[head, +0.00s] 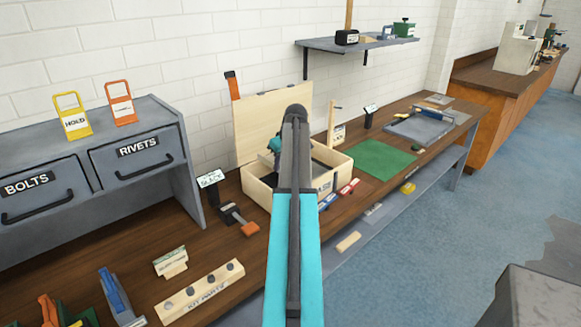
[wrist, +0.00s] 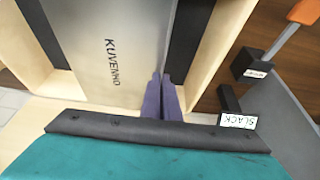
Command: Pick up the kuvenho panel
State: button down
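The kuvenho panel (wrist: 115,45) is a flat grey plate marked KUVENHO, inside an open wooden box (head: 265,197). Dark strips show on both sides of it in the wrist view. My gripper (wrist: 161,78) has its two purple fingers close together at the panel's right edge, one on each side, and looks shut on that edge. The panel seems to be still within the box walls. In the head view my arm covers much of the box, and my gripper (head: 275,146) shows only partly, left of the arm.
The box's lid (head: 268,115) stands open against the wall. A grey drawer cabinet (head: 150,165) stands at left.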

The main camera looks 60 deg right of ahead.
jog(key=shift+r, duration=0.2)
jog(key=shift+r+b, duration=0.45)
jog(key=shift+r, duration=0.4)
jog(key=shift+d+r, duration=0.1)
jog(key=shift+r, duration=0.45)
jog(key=s+d+b, duration=0.1)
jog(key=s, duration=0.3)
jog(key=s+d+r+b, duration=0.1)
jog(key=s+d, duration=0.1)
jog(key=s, duration=0.3)
jog(key=s+d+b, duration=0.1)
jog(key=s+d, duration=0.1)
jog(key=s, duration=0.2)
jog(key=shift+s+r, duration=0.25)
jog(key=shift+r, duration=0.05)
jog(key=shift+s+d+r+b, duration=0.1)
jog(key=shift+s+b, duration=0.1)
jog(key=shift+s, duration=0.2)
jog(key=shift+s+d+b, duration=0.1)
jog(key=shift+s+b, duration=0.05)
jog(key=shift+s, duration=0.2)
